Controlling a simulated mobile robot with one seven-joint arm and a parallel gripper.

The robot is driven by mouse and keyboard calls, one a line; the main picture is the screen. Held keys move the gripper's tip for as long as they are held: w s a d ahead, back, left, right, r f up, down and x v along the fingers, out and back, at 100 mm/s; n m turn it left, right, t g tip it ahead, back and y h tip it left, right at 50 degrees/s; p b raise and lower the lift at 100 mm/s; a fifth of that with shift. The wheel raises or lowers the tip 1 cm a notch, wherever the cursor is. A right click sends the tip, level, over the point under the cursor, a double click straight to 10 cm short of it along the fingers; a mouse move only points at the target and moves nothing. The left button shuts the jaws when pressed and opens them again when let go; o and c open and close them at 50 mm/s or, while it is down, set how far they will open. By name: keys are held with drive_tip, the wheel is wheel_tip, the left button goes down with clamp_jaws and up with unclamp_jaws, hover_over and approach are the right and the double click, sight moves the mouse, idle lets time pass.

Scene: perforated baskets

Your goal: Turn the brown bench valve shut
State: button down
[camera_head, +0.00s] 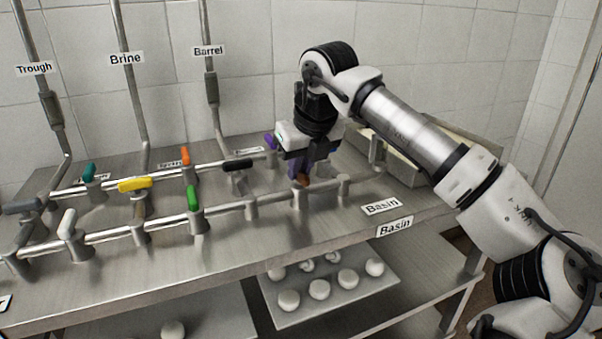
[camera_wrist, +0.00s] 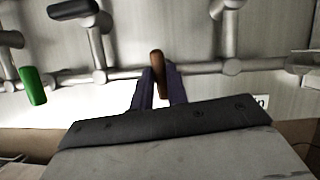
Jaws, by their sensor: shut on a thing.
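The brown valve handle (camera_wrist: 156,72) shows in the wrist view between the two purple fingers of my gripper (camera_wrist: 159,88). The fingers are shut on it from both sides. Its handle points toward my gripper, across the pipe (camera_wrist: 200,69) behind it. In the head view my gripper (camera_head: 303,180) reaches down to the front pipe on the bench, and only a small brown part of the handle (camera_head: 303,183) shows below the fingers. The gripper hides most of the valve there.
Green (camera_head: 193,198), black (camera_head: 237,165), yellow (camera_head: 134,184), orange (camera_head: 186,156) and purple (camera_head: 270,142) handles stand on the pipes to the left. A pale basin (camera_head: 400,165) stands behind my arm.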

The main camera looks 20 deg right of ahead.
drive_tip(key=shift+m+b, duration=0.3)
drive_tip(key=shift+m, duration=0.3)
drive_tip(key=shift+h, duration=0.3)
drive_tip(key=c, duration=1.4)
unclamp_jaws()
drive_tip(key=p+v, duration=0.7)
drive_tip(key=v, duration=0.7)
drive_tip(key=shift+s+f, duration=0.1)
